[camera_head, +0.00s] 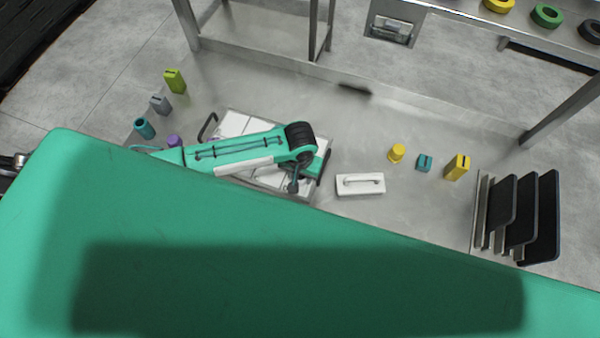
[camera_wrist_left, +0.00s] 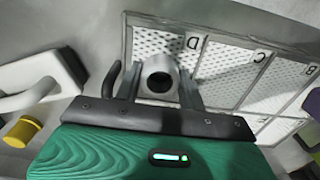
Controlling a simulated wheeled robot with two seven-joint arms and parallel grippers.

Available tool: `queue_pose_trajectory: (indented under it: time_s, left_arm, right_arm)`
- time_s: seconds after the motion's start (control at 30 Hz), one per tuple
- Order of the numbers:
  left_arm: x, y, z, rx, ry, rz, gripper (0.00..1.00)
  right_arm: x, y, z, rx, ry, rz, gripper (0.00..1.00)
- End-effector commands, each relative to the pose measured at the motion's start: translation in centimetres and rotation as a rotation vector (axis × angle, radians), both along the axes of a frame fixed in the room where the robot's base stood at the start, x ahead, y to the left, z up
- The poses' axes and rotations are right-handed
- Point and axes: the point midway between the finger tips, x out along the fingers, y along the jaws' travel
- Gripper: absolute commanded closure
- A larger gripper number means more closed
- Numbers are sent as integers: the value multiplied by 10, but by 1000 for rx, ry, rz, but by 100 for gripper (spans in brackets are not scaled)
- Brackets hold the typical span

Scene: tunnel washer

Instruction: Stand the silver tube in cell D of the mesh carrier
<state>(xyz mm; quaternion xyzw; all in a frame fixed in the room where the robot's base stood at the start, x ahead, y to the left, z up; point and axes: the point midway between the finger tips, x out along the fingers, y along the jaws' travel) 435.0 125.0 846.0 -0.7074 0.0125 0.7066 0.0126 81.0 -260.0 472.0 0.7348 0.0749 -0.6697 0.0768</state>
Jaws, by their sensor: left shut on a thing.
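The silver tube (camera_wrist_left: 160,80) shows end-on in the left wrist view, its dark round opening facing the camera. My left gripper (camera_wrist_left: 160,88) is shut on it, one finger on each side. In the head view my left gripper (camera_head: 293,186) is over the right part of the mesh carrier (camera_head: 235,124), and I cannot make out the tube there. In the left wrist view the carrier (camera_wrist_left: 197,72) has labels D, C and B. The tube overlaps the cell by label D. Its lower end is hidden, so I cannot tell whether it is inside. My right gripper is not in view.
A white handled block (camera_head: 360,189) lies just right of the carrier. Farther right stand a yellow cylinder (camera_head: 397,153), a teal block (camera_head: 424,163), a yellow block (camera_head: 458,167) and black panels (camera_head: 541,220). Lime (camera_head: 175,81) and grey (camera_head: 160,104) blocks stand left.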

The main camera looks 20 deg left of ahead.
Motion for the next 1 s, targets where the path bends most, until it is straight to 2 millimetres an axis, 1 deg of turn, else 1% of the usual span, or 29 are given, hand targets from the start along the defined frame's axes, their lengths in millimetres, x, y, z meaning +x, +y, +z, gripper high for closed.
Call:
queue_pose_trajectory:
  time_s: [0.07, 0.1, 0.13, 0.43, 0.57, 0.67, 0.9, 1.0]
  left_arm:
    - [0, 0, -2, 0, 1, 0, 84]
    - [0, 0, -2, 0, 1, 0, 54]
    - [0, 0, -2, 0, 1, 0, 51]
    - [0, 0, -1, 0, 0, 0, 51]
    - [1, 0, 10, 0, -2, 0, 51]
    - [1, 0, 28, -2, -4, 0, 51]
    - [1, -1, 80, -3, -3, 0, 51]
    - [1, -1, 98, -1, -2, -1, 51]
  right_arm:
    - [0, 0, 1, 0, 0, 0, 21]
    - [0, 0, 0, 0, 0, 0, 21]
    - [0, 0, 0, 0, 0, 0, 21]
    - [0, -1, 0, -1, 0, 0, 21]
    - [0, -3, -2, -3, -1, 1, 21]
    - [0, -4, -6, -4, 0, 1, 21]
    - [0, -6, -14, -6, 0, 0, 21]
    - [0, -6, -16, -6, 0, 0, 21]
